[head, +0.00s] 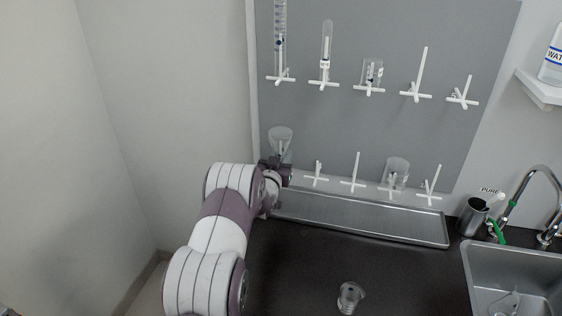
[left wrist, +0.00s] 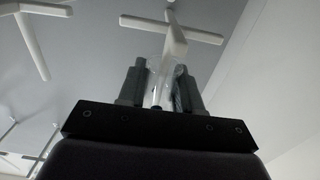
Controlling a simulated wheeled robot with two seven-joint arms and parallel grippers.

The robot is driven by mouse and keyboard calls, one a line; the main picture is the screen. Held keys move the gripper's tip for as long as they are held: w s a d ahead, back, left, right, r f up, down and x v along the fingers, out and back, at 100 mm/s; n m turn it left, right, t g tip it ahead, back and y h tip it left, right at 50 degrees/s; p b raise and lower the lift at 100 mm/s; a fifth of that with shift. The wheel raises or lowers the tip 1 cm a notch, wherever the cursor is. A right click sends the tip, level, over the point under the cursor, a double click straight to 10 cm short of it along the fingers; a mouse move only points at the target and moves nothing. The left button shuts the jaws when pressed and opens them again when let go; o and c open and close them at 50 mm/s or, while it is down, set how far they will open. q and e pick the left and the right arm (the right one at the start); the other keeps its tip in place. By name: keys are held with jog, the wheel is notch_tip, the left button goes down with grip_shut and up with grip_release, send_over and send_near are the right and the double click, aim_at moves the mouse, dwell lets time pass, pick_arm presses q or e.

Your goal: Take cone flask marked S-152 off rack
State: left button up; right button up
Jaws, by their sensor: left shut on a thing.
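A clear conical flask (head: 281,138) is at the left end of the rack's lower row, wide end up. The rack is a grey wall panel (head: 345,120) with white pegs. My left gripper (head: 277,170) is at the flask's lower, narrow part. In the left wrist view the two dark fingers of my left gripper (left wrist: 160,88) are closed on the clear neck of the flask (left wrist: 157,75), with a white peg (left wrist: 176,45) just beyond. No marking on the flask is readable. My right gripper is not in view.
Other glassware hangs on the pegs, including a beaker (head: 373,70) and another clear vessel (head: 397,172) in the lower row. A metal tray (head: 360,218) lies below the rack. A small beaker (head: 350,297) stands on the dark counter. A sink (head: 515,265) is at right.

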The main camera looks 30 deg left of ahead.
aim_at(280, 132)
pick_arm(q)
notch_tip(280, 132, up, 11)
jog(key=p, duration=0.4)
jog(key=shift+f, duration=0.2)
jog(key=shift+s+d, duration=0.1)
jog(key=shift+s, duration=0.3)
jog(key=v, duration=2.9)
jog(key=shift+s, duration=0.2)
jog(key=shift+f, duration=0.1)
